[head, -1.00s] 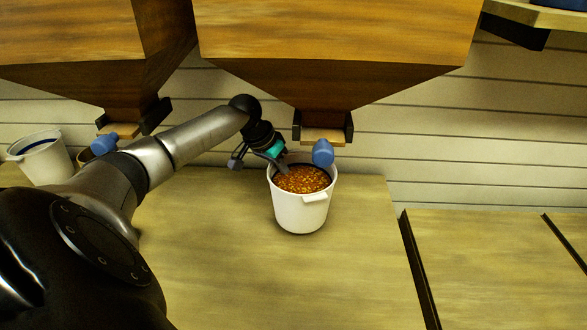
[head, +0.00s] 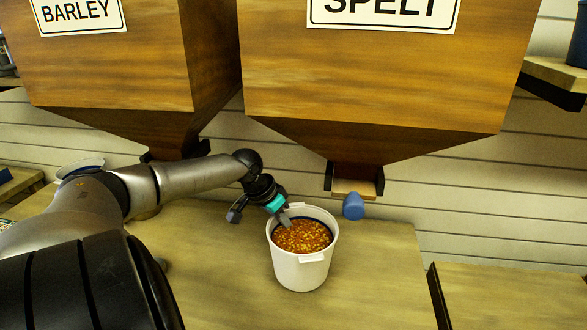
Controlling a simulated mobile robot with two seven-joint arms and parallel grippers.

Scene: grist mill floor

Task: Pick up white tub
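The white tub (head: 300,272) is in the middle of the head view, upright and filled with orange-brown grain. A small tab handle sticks out at its front rim. My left gripper (head: 286,220) reaches in from the left and is shut on the tub's left back rim, one finger showing at the inner wall. The far side of the grip is partly hidden. I cannot tell clearly whether the tub's base touches the bench (head: 225,290). My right gripper is not in view.
The spelt hopper (head: 375,85) with a blue knob (head: 354,206) overhangs behind the tub. The barley hopper (head: 110,70) is to the left. A second white tub (head: 80,168) is mostly hidden behind my arm.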

